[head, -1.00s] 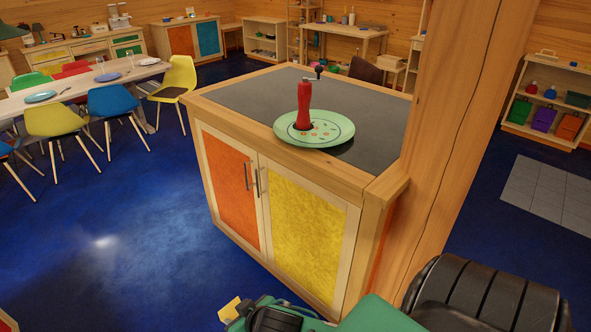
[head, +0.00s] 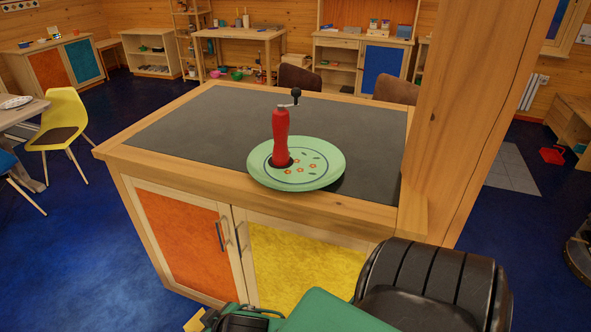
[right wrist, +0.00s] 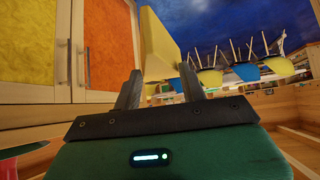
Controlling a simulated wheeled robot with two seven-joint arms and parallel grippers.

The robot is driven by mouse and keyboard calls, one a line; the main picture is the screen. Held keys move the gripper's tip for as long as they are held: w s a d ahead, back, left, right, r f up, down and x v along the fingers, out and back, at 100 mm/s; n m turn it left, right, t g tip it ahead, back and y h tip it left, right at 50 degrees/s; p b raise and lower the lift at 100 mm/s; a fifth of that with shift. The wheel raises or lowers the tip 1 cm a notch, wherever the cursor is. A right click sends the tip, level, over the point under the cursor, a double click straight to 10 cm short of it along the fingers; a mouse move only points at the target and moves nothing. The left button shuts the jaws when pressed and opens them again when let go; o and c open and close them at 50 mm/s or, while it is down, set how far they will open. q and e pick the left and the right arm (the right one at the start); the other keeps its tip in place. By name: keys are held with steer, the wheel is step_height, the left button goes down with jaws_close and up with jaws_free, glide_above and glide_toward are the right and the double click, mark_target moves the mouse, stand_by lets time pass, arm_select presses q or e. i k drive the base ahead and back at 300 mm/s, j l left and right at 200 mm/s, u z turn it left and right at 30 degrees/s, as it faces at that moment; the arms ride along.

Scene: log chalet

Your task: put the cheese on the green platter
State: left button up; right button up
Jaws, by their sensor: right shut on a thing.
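The green platter (head: 322,178) lies flat on the dark top of the wooden cabinet, near its front edge. A red mill (head: 281,138) with a crank handle stands upright on the platter's left part. The cheese (right wrist: 160,45), a pale yellow block, is between the fingers of my right gripper (right wrist: 159,85) in the right wrist view. My right gripper (head: 207,318) also shows at the bottom of the head view, with a yellow corner of the cheese (head: 194,320). It is in front of the cabinet, below the top. My left gripper is not in view.
The cabinet top (head: 200,135) is clear left of the platter. A thick wooden post (head: 462,130) rises at the cabinet's right end. Cabinet doors (head: 185,245) face me. A yellow chair (head: 65,120) and a table stand at the left.

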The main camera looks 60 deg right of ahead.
mark_target(302, 164)
steer(key=i+z, duration=0.5)
steer(key=i+j+z, duration=0.25)
steer(key=z, duration=0.25)
steer(key=i+j+z, duration=0.35)
steer(key=z, duration=0.15)
steer(key=i+j+z, duration=0.15)
steer(key=z, duration=0.25)
steer(key=i+j+z, duration=0.15)
steer(key=j+z, duration=0.2)
steer(key=i+j+z, duration=0.1)
steer(key=j+z, duration=0.15)
steer(key=z, duration=0.15)
steer(key=j+z, duration=0.4)
steer(key=i+l, duration=0.05)
steer(key=l, duration=0.05)
